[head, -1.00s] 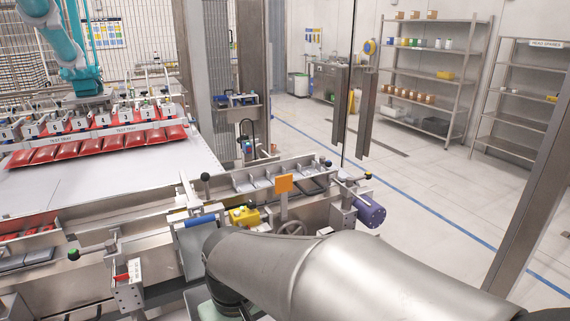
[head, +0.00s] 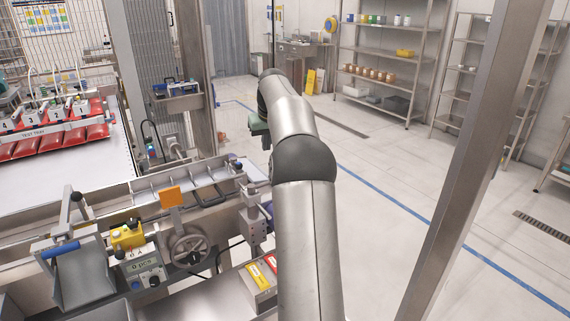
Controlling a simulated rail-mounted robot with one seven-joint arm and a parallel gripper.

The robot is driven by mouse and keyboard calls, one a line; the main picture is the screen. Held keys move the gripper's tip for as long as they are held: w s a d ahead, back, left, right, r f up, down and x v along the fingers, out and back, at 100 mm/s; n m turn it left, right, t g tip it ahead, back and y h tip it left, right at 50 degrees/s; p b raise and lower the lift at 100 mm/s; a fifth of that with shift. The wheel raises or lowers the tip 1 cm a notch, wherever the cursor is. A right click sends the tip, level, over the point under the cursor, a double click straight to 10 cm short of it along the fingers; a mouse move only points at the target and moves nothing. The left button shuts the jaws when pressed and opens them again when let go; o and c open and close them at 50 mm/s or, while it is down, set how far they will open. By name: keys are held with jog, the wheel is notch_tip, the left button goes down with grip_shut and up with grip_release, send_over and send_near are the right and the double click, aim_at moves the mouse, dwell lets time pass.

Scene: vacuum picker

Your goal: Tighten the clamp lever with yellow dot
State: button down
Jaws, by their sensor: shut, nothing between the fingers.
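I cannot make out a yellow dot on any lever in the head view. A lever with a dark ball knob (head: 238,166) stands at the right end of the conveyor rail, just left of my arm. Another lever with a black knob (head: 77,197) stands at the left, above a blue-handled chute. A grey clamp block (head: 256,222) with a post sits below the right-hand knob, close to my arm, which may hide part of that area. My arm reaches up and away through the middle of the picture.
A handwheel (head: 190,250), an orange plate (head: 171,197), a yellow box (head: 127,235) and a control panel (head: 140,268) are left of my arm. A box with red and yellow labels (head: 262,274) lies below. A metal post (head: 470,170) stands right. Open floor lies between.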

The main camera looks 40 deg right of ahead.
aim_at(264, 184)
jog(key=shift+d, duration=0.85)
notch_tip(264, 184, down, 10)
jog(key=p, duration=0.1)
jog(key=shift+s, duration=0.25)
jog(key=shift+s, duration=0.1)
jog(key=shift+s+m, duration=0.2)
jog(key=shift+m, duration=0.2)
